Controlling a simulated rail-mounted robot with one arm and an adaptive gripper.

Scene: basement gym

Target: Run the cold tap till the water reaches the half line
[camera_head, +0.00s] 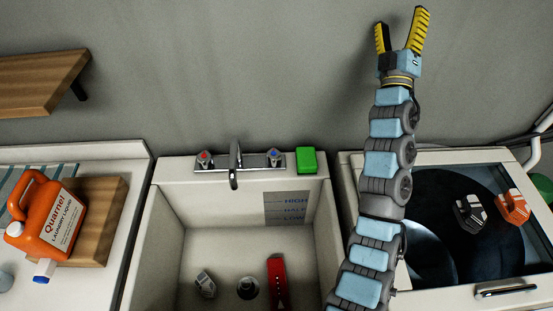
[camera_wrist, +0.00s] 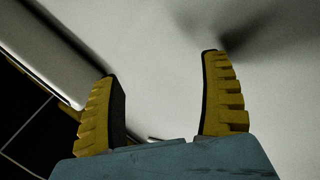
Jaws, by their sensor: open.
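The sink (camera_head: 172,245) is in the middle of the head view, with a chrome faucet (camera_head: 234,165) on its back ledge. The left handle (camera_head: 204,157) has a red mark and the right, cold handle (camera_head: 274,156) has a blue mark. A grey level panel (camera_head: 287,209) on the basin's back wall reads HIGH, HALF and LOW. I see no water stream and no water in the basin. My gripper (camera_head: 401,31) is open and empty, raised in front of the grey wall, above and right of the faucet. Its fingers also show in the wrist view (camera_wrist: 163,80).
A green block (camera_head: 306,160) sits right of the cold handle. A red object (camera_head: 277,283) and a small grey one (camera_head: 205,284) lie in the basin beside the drain (camera_head: 247,287). A washer lid (camera_head: 430,179) holds two small objects.

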